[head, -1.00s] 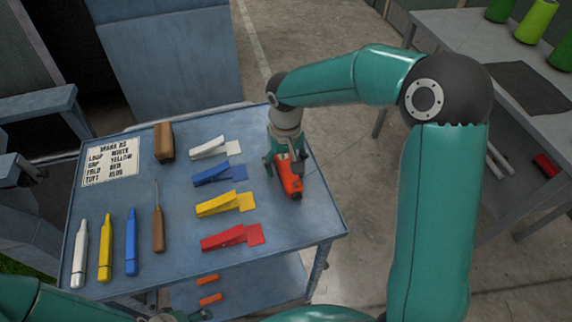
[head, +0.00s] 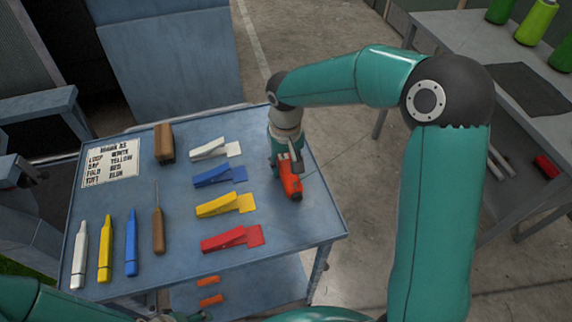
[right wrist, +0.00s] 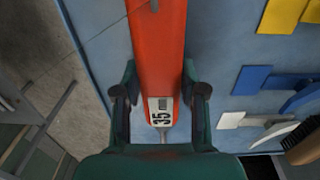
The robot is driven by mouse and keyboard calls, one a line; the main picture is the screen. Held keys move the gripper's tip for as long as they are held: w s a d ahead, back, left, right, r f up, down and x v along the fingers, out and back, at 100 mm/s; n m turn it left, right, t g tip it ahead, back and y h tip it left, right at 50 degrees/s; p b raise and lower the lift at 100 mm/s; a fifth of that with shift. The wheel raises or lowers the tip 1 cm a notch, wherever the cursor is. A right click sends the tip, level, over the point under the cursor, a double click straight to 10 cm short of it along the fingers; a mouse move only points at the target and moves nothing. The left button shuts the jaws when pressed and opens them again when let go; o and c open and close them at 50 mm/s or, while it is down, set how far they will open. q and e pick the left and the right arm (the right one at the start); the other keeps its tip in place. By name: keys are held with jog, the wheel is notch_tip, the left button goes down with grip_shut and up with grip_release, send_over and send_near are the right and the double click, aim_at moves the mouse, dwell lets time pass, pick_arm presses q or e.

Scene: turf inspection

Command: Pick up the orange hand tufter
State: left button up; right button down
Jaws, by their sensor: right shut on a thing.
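The orange hand tufter (head: 290,185) lies on the right side of the blue-grey table top. My right gripper (head: 286,163) points down over it and is shut on its body. In the right wrist view the orange tufter (right wrist: 158,45) runs between the two fingers (right wrist: 159,78), with a white label marked "35" near the palm. Whether it touches the table is hard to tell. Part of my left arm shows at the bottom left edge, and its gripper (head: 178,317) is mostly cut off.
White (head: 208,149), blue (head: 212,175), yellow (head: 216,204) and red clips (head: 224,238) lie left of the tufter. Marker-like tools, an awl (head: 158,230), a brown block (head: 164,143) and a label card (head: 110,164) lie farther left. A thin line runs from the tufter.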

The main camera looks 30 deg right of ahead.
aim_at(286, 163)
notch_tip(286, 163, up, 19)
jog(key=b, duration=0.3)
notch_tip(286, 163, down, 14)
jog(key=shift+s+b, duration=0.15)
jog(key=shift+b, duration=0.4)
jog(key=shift+f, duration=2.6)
jog(key=c, duration=1.1)
grip_release()
jog(key=shift+f, duration=0.15)
jog(key=o, duration=0.4)
jog(key=shift+o, duration=0.2)
jog(key=shift+r, duration=0.2)
